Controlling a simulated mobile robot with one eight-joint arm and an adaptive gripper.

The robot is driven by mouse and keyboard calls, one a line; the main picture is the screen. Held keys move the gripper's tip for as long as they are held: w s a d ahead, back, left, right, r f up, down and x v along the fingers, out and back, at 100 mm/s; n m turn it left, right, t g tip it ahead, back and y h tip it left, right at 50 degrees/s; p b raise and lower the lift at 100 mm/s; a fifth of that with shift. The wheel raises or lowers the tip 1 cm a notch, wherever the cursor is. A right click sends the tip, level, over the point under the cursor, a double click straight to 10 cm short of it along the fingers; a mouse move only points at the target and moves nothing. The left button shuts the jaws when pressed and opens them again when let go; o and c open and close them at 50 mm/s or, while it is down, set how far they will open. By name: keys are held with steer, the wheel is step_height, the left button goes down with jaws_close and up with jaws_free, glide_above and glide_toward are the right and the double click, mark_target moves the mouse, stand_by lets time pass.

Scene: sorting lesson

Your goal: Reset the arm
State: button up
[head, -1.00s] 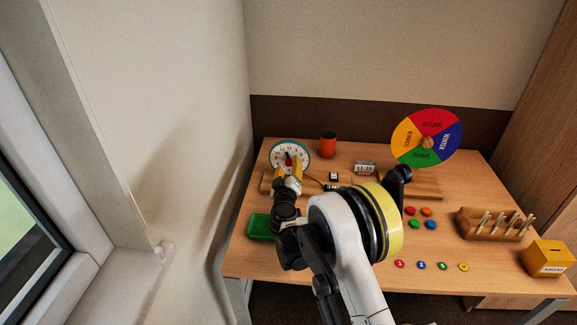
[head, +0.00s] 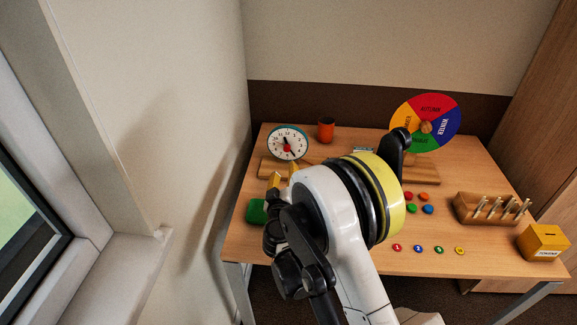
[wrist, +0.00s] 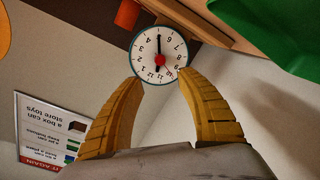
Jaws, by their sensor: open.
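My arm crosses the front of the desk in the head view. My gripper (head: 284,177) has yellow fingers and sits over the left part of the desk, in front of the toy clock (head: 288,143). In the wrist view the gripper (wrist: 159,82) shows its two fingers spread apart with nothing between them. The clock also shows in the wrist view (wrist: 172,46), upside down and beyond the fingertips, apart from them. My arm hides part of the desk's middle.
The desk (head: 330,137) holds an orange cup (head: 326,130), a season wheel (head: 437,108), a green tray (head: 256,211), coloured counters (head: 424,197), numbered discs (head: 418,248), a peg rack (head: 492,209) and a yellow box (head: 543,242). The wall (head: 190,120) is close on the left.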

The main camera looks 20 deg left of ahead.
steer(key=w+d+r+m+g+h, duration=0.1)
steer(key=w+d+r+m+h, duration=0.25)
steer(key=d+r, duration=0.75)
steer(key=s+d+r+m+g+h, duration=0.1)
steer(key=s+d+r+m+g, duration=0.15)
steer(key=d, duration=0.75)
steer(key=s+d+r+m+g+h, duration=0.1)
steer(key=s+d+r+h, duration=0.15)
steer(key=d, duration=0.75)
steer(key=s+d+r+m+g, duration=0.2)
steer(key=s+d+g, duration=0.1)
steer(key=s+d, duration=0.7)
steer(key=s+d+f+m+g+y, duration=0.1)
steer(key=s+f, duration=0.1)
steer(key=s, duration=0.6)
steer(key=s+d+f+m+g+y, duration=0.1)
steer(key=s, duration=0.8)
steer(key=shift+d+f, duration=0.35)
steer(key=shift+f, duration=0.05)
